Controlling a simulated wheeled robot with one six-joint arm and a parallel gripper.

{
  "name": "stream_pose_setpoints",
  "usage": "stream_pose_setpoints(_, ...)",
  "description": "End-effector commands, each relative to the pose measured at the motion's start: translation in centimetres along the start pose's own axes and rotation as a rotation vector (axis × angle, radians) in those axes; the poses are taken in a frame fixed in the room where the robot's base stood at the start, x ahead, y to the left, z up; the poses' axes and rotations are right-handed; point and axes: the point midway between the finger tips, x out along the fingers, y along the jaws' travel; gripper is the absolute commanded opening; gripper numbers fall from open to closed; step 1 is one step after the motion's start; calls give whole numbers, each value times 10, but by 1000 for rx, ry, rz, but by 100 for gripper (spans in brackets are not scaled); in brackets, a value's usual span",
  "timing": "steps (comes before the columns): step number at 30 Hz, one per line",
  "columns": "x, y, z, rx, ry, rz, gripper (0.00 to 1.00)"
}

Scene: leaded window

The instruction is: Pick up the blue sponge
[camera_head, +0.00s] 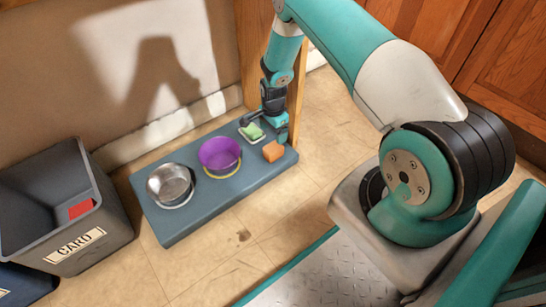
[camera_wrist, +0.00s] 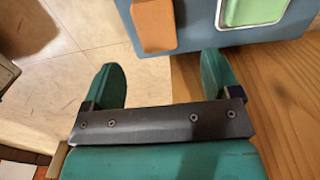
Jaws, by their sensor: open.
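I see no blue sponge in either view. A green sponge (camera_head: 252,131) lies on a small white-rimmed dish at the right end of a low blue-grey bench (camera_head: 215,205). An orange block (camera_head: 273,151), perhaps a sponge, lies beside it near the bench's right end. In the wrist view the orange block (camera_wrist: 153,24) and the green sponge (camera_wrist: 254,10) show at the top, beyond my fingertips. My gripper (camera_wrist: 165,78) is open, with nothing between its fingers. In the head view my gripper (camera_head: 272,124) is at the bench's back right end, close to the green sponge.
A purple bowl (camera_head: 220,154) and a steel bowl (camera_head: 170,184) stand on the bench. A grey bin labelled CARD (camera_head: 80,249) with a red piece (camera_head: 80,209) inside stands left. A wooden post (camera_head: 252,50) rises behind the bench. Tiled floor in front is clear.

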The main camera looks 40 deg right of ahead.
Motion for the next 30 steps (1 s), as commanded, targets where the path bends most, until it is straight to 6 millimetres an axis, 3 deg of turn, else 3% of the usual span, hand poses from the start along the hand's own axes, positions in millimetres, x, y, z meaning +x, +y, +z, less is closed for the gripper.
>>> stream_pose_setpoints(1,20,0,0,-1,0,0,83)
stream_pose_setpoints(6,46,0,0,-2,0,0,83)
stream_pose_setpoints(14,57,0,1,-2,0,0,83)
stream_pose_setpoints(24,102,5,3,-2,0,0,83)
stream_pose_setpoints(30,104,4,3,-2,0,-1,83)
